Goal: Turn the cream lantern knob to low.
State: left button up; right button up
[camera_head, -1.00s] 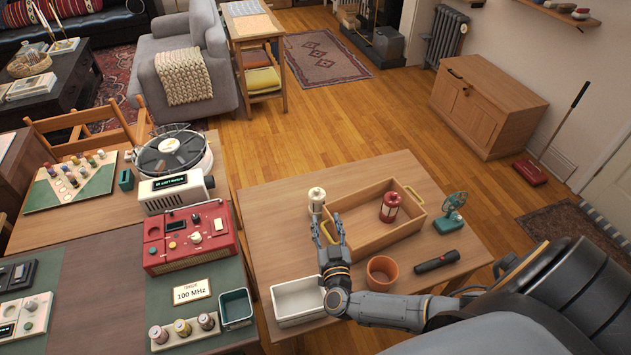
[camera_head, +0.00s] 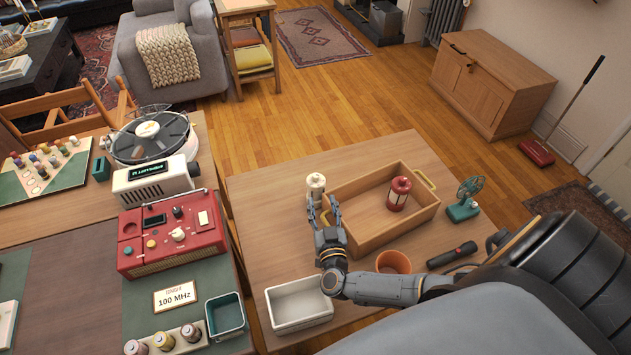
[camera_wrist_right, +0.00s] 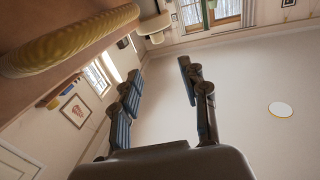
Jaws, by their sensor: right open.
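The cream lantern (camera_head: 316,187) stands upright on the right wooden table, just outside the left end of the wooden tray. Its knob is too small to make out in the head view. My right gripper (camera_head: 322,202) is open and empty, with its fingers spread just on the near side of the lantern. I cannot tell whether a finger touches it. The open fingers also show in the right wrist view (camera_wrist_right: 162,85), with nothing between them. My left gripper is not in view.
The wooden tray (camera_head: 425,213) holds a red lantern (camera_head: 398,193). A green fan (camera_head: 466,199), a black flashlight (camera_head: 452,254), a terracotta pot (camera_head: 393,262) and a white bin (camera_head: 299,304) stand around it. A red radio (camera_head: 172,234) is on the left table. A yellowish handle (camera_wrist_right: 70,42) is close in the wrist view.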

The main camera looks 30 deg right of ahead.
aim_at(317, 179)
jog(key=shift+w+f, duration=0.15)
jog(key=shift+f, duration=0.5)
jog(key=shift+w+d+r, duration=0.1)
jog(key=shift+w+d, duration=0.1)
jog(key=shift+w, duration=0.05)
jog(key=x, duration=1.1)
jog(key=shift+w+b, duration=0.1)
jog(key=shift+b, duration=0.25)
grip_shut()
